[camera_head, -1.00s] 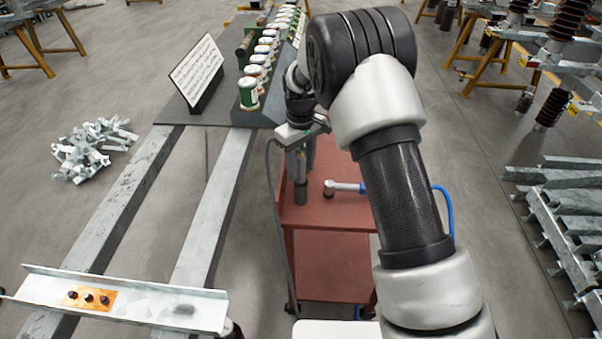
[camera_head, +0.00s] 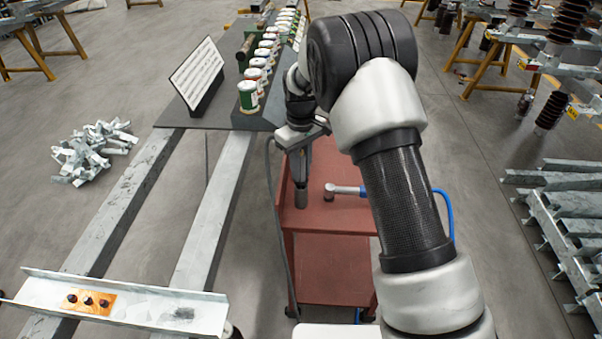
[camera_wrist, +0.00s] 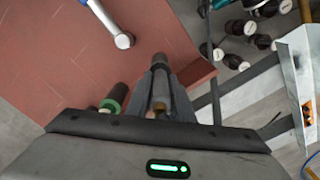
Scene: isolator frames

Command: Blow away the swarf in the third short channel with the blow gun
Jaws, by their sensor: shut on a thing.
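A short galvanised channel (camera_head: 140,302) lies across two long rails at the lower left of the head view. It carries an orange plate (camera_head: 76,308) with three dark knobs. A small dark spot (camera_head: 183,313) shows on its right part, with bare metal around it. A dark hose (camera_head: 277,205) hangs beside the gripper.
Several cans (camera_head: 247,95) and a white panel (camera_head: 196,70) stand on a dark board. A bracket heap (camera_head: 90,152) lies on the floor.

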